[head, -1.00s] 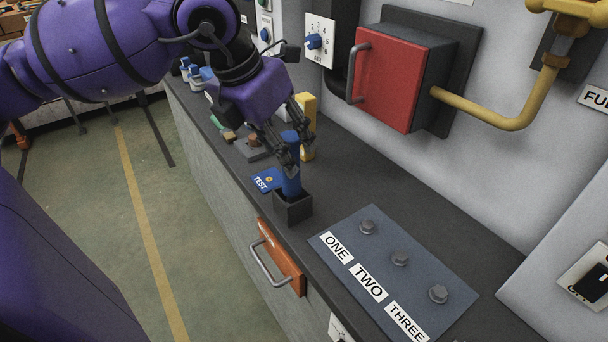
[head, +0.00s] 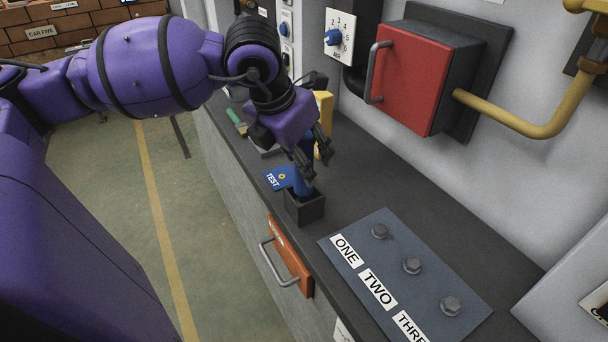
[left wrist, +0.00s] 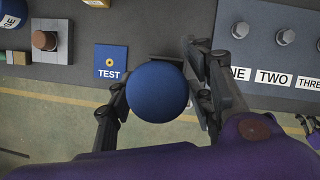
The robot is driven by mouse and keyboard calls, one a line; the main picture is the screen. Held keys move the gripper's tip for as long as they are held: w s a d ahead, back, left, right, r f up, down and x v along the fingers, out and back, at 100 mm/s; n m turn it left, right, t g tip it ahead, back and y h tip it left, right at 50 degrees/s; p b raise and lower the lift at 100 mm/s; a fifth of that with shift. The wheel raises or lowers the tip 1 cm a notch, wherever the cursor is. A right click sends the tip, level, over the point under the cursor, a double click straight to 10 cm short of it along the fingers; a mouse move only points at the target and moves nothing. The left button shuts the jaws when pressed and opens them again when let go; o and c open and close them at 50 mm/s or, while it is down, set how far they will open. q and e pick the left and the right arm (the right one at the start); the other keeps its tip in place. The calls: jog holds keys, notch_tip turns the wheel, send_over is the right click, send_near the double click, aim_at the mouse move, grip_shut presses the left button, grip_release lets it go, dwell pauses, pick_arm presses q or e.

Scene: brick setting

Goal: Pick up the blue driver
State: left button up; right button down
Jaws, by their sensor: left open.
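The blue driver (head: 302,183) stands upright in a small dark square holder (head: 306,212) on the bench, its upper part largely hidden by my left gripper. In the left wrist view, its round blue top (left wrist: 158,92) sits between the two fingers. My left gripper (head: 316,165) is open and reaches down over the driver, one finger on each side. In the left wrist view, the left gripper (left wrist: 160,85) shows a finger to the left and right of the blue top; contact cannot be told.
A blue TEST tag (head: 279,178) lies beside the holder. A yellow block (head: 324,115) stands behind the gripper. A grey plate (head: 400,270) with bolts lies at right. A red wall box (head: 412,82) and yellow pipe (head: 515,125) are behind. An orange drawer (head: 291,262) is below.

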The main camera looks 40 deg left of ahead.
pick_arm(q)
jog(key=shift+c, duration=0.5)
grip_shut()
jog(key=shift+r, duration=0.1)
pick_arm(e)
jog(key=shift+w, duration=0.35)
jog(key=shift+a+r, duration=0.1)
